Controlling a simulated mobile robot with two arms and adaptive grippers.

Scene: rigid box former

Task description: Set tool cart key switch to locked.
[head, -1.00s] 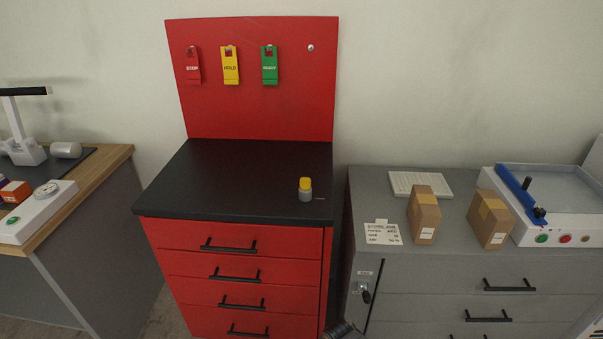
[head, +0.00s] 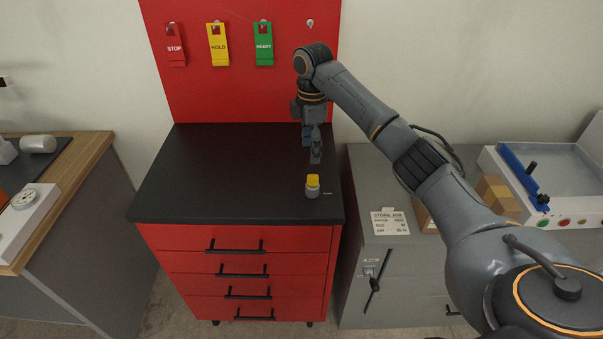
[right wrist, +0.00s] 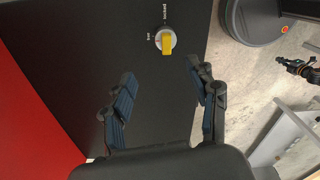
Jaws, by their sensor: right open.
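The key switch (head: 312,187) is a small grey cylinder with a yellow key on top. It stands near the front right corner of the black top of the red tool cart (head: 200,203). In the right wrist view the switch (right wrist: 166,41) lies ahead of the fingers, with small labels beside it; one appears to read "locked". The yellow bar points away from that label. My right gripper (head: 314,148) hangs above the cart top, behind the switch and apart from it. In the right wrist view the gripper (right wrist: 163,95) is open and empty. My left gripper is not in view.
A red back panel (head: 190,95) with hanging stop, hold and ready tags rises behind the cart top. A grey cabinet (head: 355,200) with a card and boxes stands to the right. A wooden-topped bench (head: 88,160) is at left. The cart top is otherwise clear.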

